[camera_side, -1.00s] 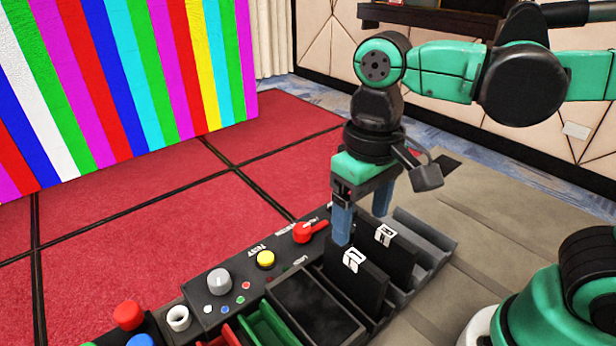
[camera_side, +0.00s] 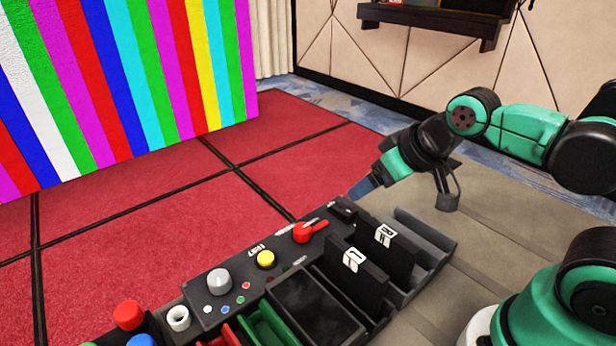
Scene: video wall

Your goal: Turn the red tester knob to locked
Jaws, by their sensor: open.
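The red tester knob (camera_side: 304,232) sits near the right end of the black tester panel. Its red lever points to the right and slightly up in the picture. My gripper (camera_side: 362,188) is above and to the right of the knob, tilted so that its blue-grey fingers point left and down. It is apart from the knob and holds nothing that I can see. The fingers overlap in this view, so the gap between them is hidden.
A yellow button (camera_side: 265,259) and a grey knob (camera_side: 219,281) are on the same panel. Black upright modules (camera_side: 356,278) with white labels stand in a rack right of the panel. Red (camera_side: 128,315) and white (camera_side: 178,318) round parts lie at the lower left. The red floor behind is clear.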

